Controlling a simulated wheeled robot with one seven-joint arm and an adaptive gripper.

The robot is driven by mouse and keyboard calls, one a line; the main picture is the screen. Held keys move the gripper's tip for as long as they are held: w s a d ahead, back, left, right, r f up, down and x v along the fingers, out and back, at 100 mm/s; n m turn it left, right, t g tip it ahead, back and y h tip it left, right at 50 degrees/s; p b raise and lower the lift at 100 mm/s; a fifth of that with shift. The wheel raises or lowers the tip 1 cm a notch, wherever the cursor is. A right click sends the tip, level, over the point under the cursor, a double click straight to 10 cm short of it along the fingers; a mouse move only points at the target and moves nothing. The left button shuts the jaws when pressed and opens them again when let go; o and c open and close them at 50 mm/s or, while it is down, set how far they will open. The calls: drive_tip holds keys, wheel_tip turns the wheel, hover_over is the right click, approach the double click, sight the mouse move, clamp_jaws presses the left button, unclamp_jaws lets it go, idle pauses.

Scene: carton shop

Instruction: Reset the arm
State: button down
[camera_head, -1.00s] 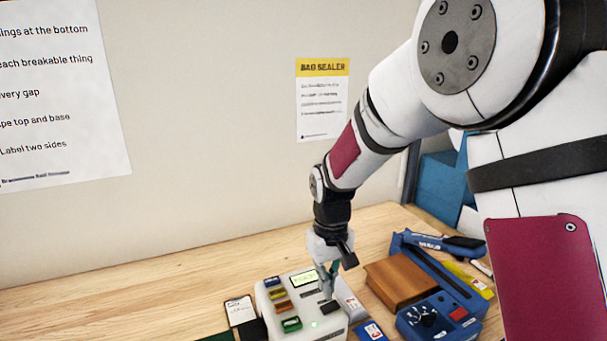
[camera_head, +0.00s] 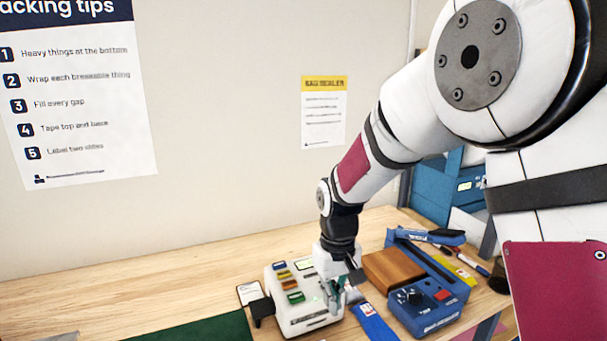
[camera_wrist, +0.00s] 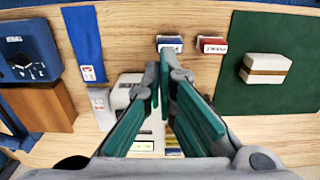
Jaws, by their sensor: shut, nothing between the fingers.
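My gripper (camera_head: 336,297) is at the end of my arm, low over the right side of a white device with coloured buttons (camera_head: 296,322). In the wrist view my gripper (camera_wrist: 163,82) shows two green-padded fingers whose tips are together with nothing between them. The fingers hide much of the white device (camera_wrist: 128,92) behind them. I cannot tell whether the fingertips touch the device.
A blue bag sealer (camera_head: 428,312) with a brown block (camera_head: 392,268) stands to the right. A blue strip (camera_head: 374,322) lies between it and the white device. A green mat (camera_head: 215,331) lies at front left; a white box (camera_wrist: 265,67) sits on it. Small labelled blocks (camera_wrist: 208,45) stand nearby.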

drive_tip(key=s+d+r+m+t, duration=0.1)
drive_tip(key=s+d+r, duration=0.35)
drive_tip(key=r, duration=0.25)
drive_tip(key=s+d+r+m+t, duration=0.1)
drive_tip(key=s+d+r+t, duration=0.15)
drive_tip(key=s+r, duration=0.35)
drive_tip(key=s+d+r+m+t, duration=0.1)
drive_tip(key=s+d+r, duration=0.2)
drive_tip(key=s, duration=0.3)
drive_tip(key=s+d+r+m+t, duration=0.1)
drive_tip(key=s+d+r, duration=0.1)
drive_tip(key=s, duration=0.5)
drive_tip(key=shift+d+r, duration=0.4)
